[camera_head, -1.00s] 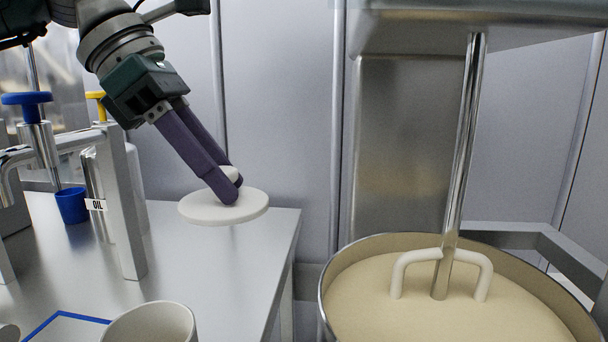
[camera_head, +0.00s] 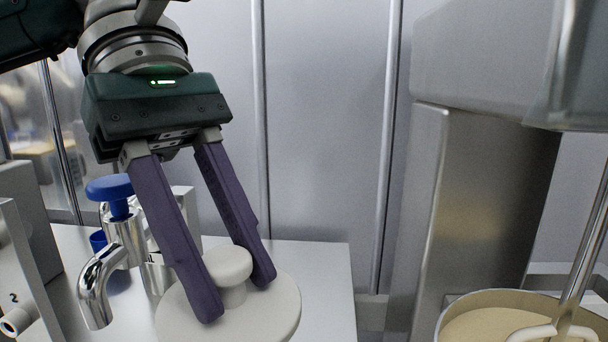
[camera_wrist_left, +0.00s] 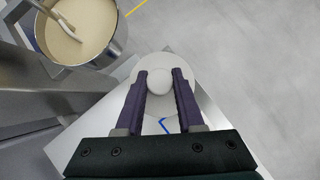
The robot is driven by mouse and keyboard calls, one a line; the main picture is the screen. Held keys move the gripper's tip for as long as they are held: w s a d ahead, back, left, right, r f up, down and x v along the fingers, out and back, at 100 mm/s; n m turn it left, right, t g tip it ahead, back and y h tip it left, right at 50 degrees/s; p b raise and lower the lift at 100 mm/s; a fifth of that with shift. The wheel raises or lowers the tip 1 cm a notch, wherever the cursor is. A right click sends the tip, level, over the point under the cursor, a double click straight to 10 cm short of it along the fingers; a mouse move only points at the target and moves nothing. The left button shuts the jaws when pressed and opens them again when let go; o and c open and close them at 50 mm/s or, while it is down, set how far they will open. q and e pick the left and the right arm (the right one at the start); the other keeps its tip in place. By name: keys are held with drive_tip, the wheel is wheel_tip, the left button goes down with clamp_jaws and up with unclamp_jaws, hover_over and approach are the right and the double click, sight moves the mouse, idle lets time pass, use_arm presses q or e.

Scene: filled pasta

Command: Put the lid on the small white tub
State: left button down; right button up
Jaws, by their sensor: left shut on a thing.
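The round white lid (camera_head: 275,315) with its knob (camera_head: 228,264) is in the lower part of the head view, and it also shows in the wrist view (camera_wrist_left: 164,61). My left gripper (camera_head: 236,296) has its two purple fingers on either side of the knob and is shut on it, with the lid roughly level. In the wrist view the left gripper (camera_wrist_left: 161,80) points at the lid over the table corner. I cannot make out the small white tub in the current views. My right gripper is not in view.
A steel table (camera_head: 325,275) lies under the lid. A chrome spout (camera_head: 98,290) and a blue-topped valve (camera_head: 110,188) stand close on the left. A large pot of beige filling (camera_head: 490,318) with a stirrer is at the right, also in the wrist view (camera_wrist_left: 75,47).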

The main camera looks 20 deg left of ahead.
use_arm(q)
drive_tip(key=d+f+n+t+b, duration=0.3)
drive_tip(key=f+n+b, duration=0.3)
drive_tip(key=f, duration=0.8)
drive_tip(key=shift+w+d+f+t+b, duration=0.2)
drive_tip(key=shift+d+f+t+b, duration=0.3)
drive_tip(key=shift+b, duration=0.6)
drive_tip(key=shift+r+b, duration=0.15)
drive_tip(key=shift+b, duration=0.2)
idle(0.3)
drive_tip(key=shift+f+b, duration=0.2)
drive_tip(key=shift+b, duration=0.4)
idle(0.8)
idle(0.4)
unclamp_jaws()
idle(0.6)
